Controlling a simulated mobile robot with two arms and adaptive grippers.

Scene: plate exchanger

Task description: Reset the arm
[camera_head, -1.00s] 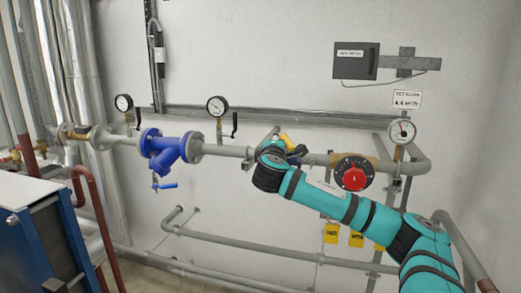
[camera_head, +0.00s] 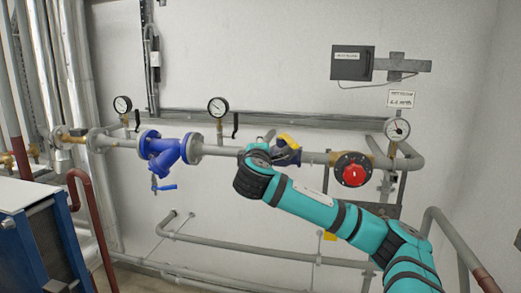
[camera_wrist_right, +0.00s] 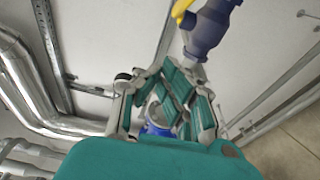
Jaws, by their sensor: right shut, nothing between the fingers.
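My right arm (camera_head: 318,208), teal with black bands, comes in from the lower right of the head view and reaches up and left to its dark wrist (camera_head: 250,182) in front of the pipe. Its gripper is mostly hidden behind the wrist there. In the right wrist view my right gripper (camera_wrist_right: 176,88) shows teal pads on grey links, shut with nothing held. My left gripper is not in view.
The grey pipe (camera_head: 222,151) carries a blue strainer (camera_head: 160,152) and a red-knobbed valve (camera_head: 353,174). Gauges (camera_head: 218,107) stand above it. Lower pipes (camera_head: 250,248) run along the wall. A blue-framed unit (camera_head: 38,250) stands at lower left.

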